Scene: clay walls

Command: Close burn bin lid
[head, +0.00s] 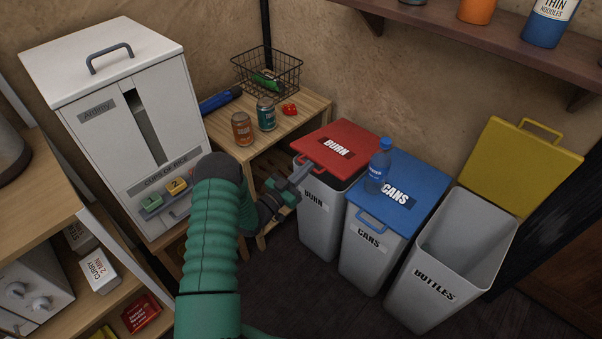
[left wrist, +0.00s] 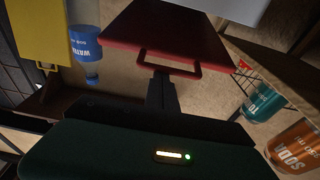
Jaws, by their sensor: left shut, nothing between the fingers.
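The burn bin (head: 318,222) is a grey bin with a red lid (head: 345,138) marked BURN. The lid lies over the bin's top, nearly flat; I cannot tell whether its front edge rests fully on the rim. My left gripper (head: 303,171) is shut and empty at the lid's front left edge, by its red handle. In the left wrist view the shut fingers (left wrist: 162,90) point at the handle (left wrist: 168,66) under the red lid (left wrist: 165,35); I cannot tell whether they touch it. My right gripper is not in view.
The cans bin's blue lid (head: 402,198) is down, with a water bottle (head: 378,165) standing on it. The bottles bin (head: 425,275) has its yellow lid (head: 520,165) up. A small wooden table (head: 222,128) with cans stands left. A shelf (head: 460,38) hangs above.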

